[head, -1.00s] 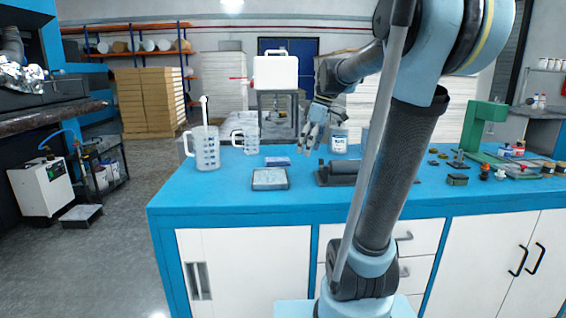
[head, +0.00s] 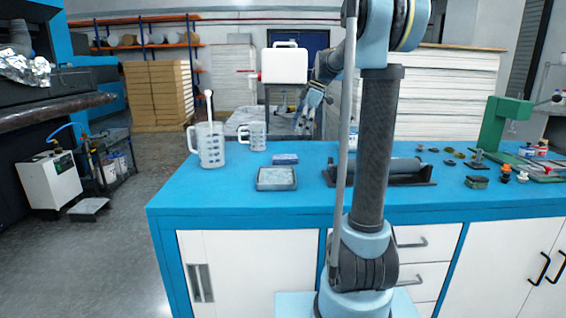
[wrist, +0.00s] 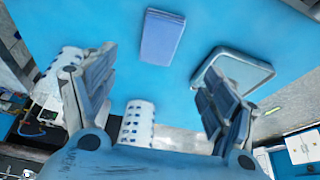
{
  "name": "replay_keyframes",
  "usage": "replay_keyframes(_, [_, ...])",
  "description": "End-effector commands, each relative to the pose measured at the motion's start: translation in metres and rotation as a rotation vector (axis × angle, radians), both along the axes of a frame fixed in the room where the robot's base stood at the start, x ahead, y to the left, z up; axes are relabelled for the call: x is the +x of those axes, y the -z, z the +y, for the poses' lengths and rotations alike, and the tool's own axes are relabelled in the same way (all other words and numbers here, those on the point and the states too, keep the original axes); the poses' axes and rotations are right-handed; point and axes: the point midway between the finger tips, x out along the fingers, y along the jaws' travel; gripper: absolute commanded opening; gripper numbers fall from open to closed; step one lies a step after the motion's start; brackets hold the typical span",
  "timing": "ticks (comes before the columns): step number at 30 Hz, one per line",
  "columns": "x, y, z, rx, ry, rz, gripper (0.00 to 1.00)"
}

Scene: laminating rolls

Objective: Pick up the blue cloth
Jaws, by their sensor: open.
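The blue cloth (head: 285,159) lies folded flat on the blue tabletop, just behind the grey tray. In the wrist view the cloth (wrist: 163,37) is at the top middle, beyond and between the spread fingertips. My gripper (head: 309,110) is in the air above the table's back part, up and to the right of the cloth in the head view. In the wrist view its fingers (wrist: 165,80) are wide apart with nothing between them. They do not touch the cloth.
A shallow grey tray (head: 276,187) sits in front of the cloth. Two clear measuring jugs, one larger (head: 209,147) and one smaller (head: 257,137), stand to the left. A dark roller (head: 402,166) lies on the right. The tabletop's front left is clear.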

Motion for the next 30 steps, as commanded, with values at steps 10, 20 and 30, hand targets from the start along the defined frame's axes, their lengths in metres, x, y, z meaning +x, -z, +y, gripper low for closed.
replay_keyframes(10, [-0.002,0.055,0.020,0.000,0.004,0.000,0.78])
replay_keyframes(20, [-0.002,0.076,0.029,0.000,0.006,0.000,0.78])
replay_keyframes(30, [-0.002,0.113,0.049,0.000,0.005,0.000,0.78])
